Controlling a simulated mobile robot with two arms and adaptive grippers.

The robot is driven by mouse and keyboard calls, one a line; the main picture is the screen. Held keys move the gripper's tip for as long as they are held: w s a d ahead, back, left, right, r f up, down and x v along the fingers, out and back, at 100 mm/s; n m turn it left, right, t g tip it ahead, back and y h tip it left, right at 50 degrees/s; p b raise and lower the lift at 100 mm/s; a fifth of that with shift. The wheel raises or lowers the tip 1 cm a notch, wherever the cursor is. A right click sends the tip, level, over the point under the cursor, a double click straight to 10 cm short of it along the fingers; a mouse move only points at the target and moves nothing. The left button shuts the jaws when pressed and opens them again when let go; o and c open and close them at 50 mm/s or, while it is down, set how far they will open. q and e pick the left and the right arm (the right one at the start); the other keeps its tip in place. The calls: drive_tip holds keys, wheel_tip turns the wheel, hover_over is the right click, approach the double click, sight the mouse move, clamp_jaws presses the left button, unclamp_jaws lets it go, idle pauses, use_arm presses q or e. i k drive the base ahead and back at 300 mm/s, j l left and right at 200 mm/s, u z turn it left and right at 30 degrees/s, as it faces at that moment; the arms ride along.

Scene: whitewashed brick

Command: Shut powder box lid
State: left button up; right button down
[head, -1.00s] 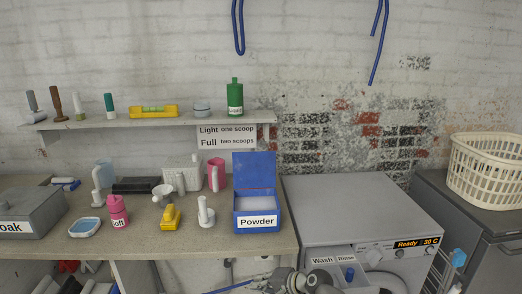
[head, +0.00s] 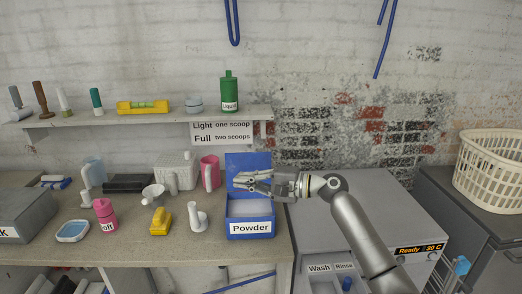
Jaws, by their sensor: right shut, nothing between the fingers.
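The blue powder box (head: 250,237) stands at the right end of the bench, with a white "Powder" label on its front and pale powder inside. Its blue lid (head: 248,160) stands upright at the back, open. My right gripper (head: 238,181) is shut and empty, in front of the lid and above the box opening, with its fingers pointing left. It hides the lower part of the lid; whether it touches the lid I cannot tell. My left gripper is not in view.
The washing machine (head: 370,205) is to the right. A shelf (head: 150,122) with a green bottle (head: 229,93) runs above the bench.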

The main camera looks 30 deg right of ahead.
sight(235, 162)
drive_tip(key=i+l, duration=0.55)
drive_tip(key=l, duration=0.3)
drive_tip(key=i+l, duration=0.3)
drive_tip(key=l, duration=0.1)
